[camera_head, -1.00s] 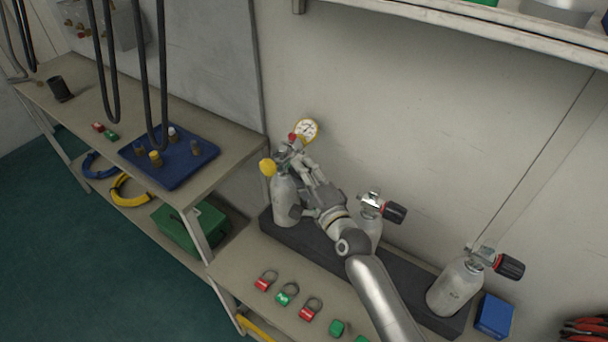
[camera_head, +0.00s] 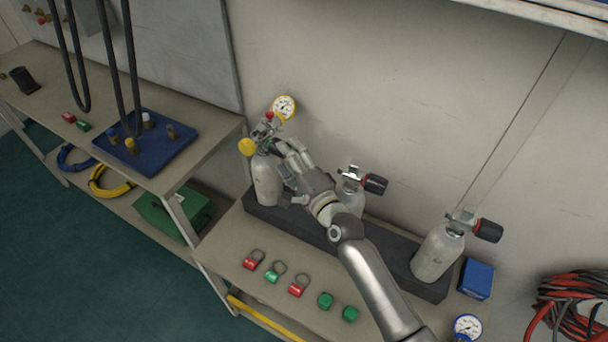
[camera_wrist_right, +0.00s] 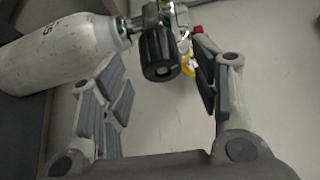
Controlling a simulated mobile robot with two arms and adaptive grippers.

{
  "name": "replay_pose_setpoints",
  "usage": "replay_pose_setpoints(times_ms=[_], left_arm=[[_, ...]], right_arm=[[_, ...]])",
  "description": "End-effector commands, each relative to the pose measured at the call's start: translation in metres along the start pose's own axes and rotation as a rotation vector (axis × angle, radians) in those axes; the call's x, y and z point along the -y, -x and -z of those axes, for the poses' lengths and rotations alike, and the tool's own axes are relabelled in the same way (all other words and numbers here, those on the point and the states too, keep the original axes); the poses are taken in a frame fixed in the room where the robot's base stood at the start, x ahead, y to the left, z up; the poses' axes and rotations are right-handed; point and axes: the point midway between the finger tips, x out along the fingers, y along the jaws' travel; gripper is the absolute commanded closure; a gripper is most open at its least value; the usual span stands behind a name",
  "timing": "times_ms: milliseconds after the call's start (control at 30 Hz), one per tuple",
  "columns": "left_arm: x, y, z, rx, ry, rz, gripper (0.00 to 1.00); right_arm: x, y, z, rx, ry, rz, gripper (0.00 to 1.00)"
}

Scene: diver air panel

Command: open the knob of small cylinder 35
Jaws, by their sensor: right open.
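The leftmost small grey cylinder (camera_head: 266,180) stands upright in the dark rack, with a gauge (camera_head: 284,107) and a yellow round part (camera_head: 247,147) at its top. In the right wrist view, the cylinder (camera_wrist_right: 60,50) carries dark marking that seems to read 35. Its black knob (camera_wrist_right: 160,52) faces my camera between the spread fingers of my right gripper (camera_wrist_right: 158,72), with gaps on both sides. In the head view, my right gripper (camera_head: 287,163) is beside the cylinder's valve and hides the knob. My left gripper is not in view.
Two more cylinders with black knobs stand in the rack (camera_head: 318,234), one close behind my right arm (camera_head: 350,195) and one farther right (camera_head: 438,252). Tags and green caps lie on the bench front. A blue box (camera_head: 477,278) stands at right. The wall is close behind.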

Motion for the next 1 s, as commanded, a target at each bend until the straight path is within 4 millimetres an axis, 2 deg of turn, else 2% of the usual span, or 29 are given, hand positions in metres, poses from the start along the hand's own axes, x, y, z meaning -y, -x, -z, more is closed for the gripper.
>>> replay_pose_setpoints(times_ms=[33,200,400,600,1000], left_arm=[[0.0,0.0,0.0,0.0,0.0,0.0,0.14],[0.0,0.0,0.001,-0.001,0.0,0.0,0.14],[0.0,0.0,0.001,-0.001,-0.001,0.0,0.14],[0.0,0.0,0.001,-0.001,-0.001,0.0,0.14],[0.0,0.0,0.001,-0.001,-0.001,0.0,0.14]], right_arm=[[-0.002,0.013,0.0,-0.001,-0.001,-0.002,0.43],[-0.001,0.049,0.001,-0.001,0.001,-0.002,0.43],[0.0,0.079,0.001,-0.001,0.001,0.0,0.43],[0.001,0.089,0.0,-0.001,0.001,0.001,0.43],[0.001,0.089,0.0,0.0,0.001,0.001,0.43]])
